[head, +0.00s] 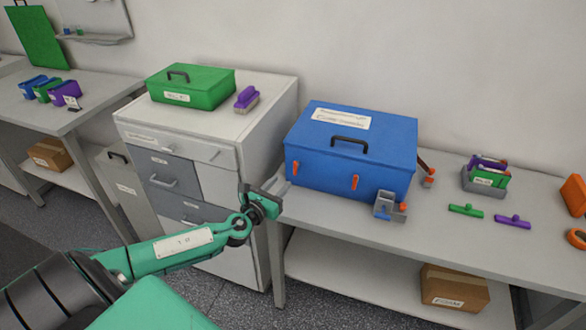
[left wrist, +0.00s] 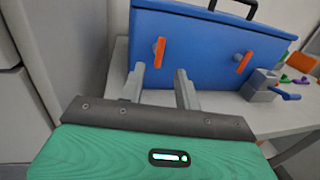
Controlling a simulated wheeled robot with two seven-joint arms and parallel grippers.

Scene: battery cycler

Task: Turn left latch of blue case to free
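The blue case (head: 352,147) sits shut on the grey table, with a black handle on its lid. Its front carries two orange latches, a left latch (head: 295,168) and a right latch (head: 355,182), both standing near upright. In the left wrist view the left latch (left wrist: 159,51) and the right latch (left wrist: 243,62) tilt a little. My left gripper (head: 280,185) is in front of the case's left end. In the left wrist view its two fingers (left wrist: 159,80) are apart with nothing between them, below the left latch and not touching it. My right gripper is not in view.
A small grey and blue holder (head: 390,207) stands before the case's right front. A green case (head: 190,87) and a purple-topped brush (head: 246,97) are on the cabinet (head: 270,115) to the left. Green and purple pieces lie on the table to the right.

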